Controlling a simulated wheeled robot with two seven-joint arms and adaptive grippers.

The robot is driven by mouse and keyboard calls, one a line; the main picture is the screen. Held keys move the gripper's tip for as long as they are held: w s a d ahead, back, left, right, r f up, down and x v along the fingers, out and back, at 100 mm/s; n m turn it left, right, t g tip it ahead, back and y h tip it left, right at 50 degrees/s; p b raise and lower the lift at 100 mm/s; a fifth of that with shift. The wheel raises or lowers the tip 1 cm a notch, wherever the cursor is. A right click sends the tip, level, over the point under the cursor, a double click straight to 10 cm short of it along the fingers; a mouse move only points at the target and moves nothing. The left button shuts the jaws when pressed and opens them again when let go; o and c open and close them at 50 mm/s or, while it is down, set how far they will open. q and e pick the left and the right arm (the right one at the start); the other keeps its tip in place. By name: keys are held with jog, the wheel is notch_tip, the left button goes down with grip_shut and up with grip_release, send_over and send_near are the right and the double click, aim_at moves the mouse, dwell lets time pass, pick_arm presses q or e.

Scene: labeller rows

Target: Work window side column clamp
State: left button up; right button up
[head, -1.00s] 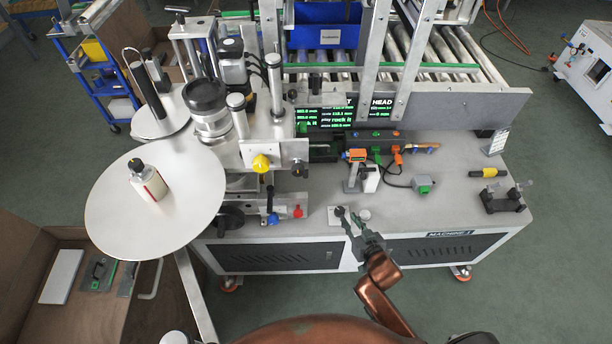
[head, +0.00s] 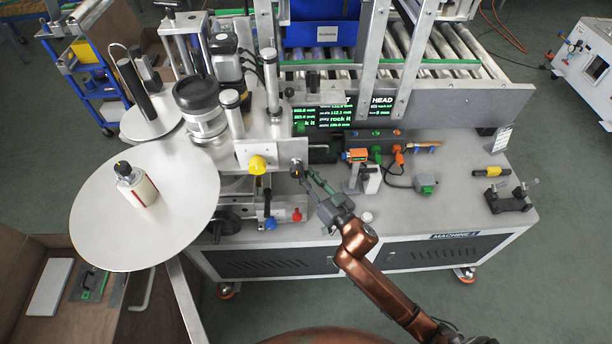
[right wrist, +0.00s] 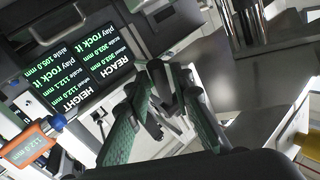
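A flat metal plate (head: 273,152) at the machine's column carries a yellow knob (head: 257,165) on its left and a black knob (head: 296,168) on its right end. I cannot tell which knob is the side column clamp. My right gripper (head: 307,177) is just right of and below the black knob, fingers pointing at it. In the right wrist view my right gripper (right wrist: 168,75) has its green-padded fingers apart; a dark shape shows between their tips, and I cannot tell if they touch it. My left gripper is not in view.
A green-text display (head: 325,114) stands behind the gripper, also large in the right wrist view (right wrist: 75,80). An orange readout (head: 356,154) is to the right. Blue and red knobs (head: 296,215) lie below. A large round disc (head: 95,215) with a bottle (head: 137,187) stands at left.

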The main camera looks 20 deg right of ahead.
jog(key=shift+w, duration=0.2)
grip_shut()
dwell(0.5)
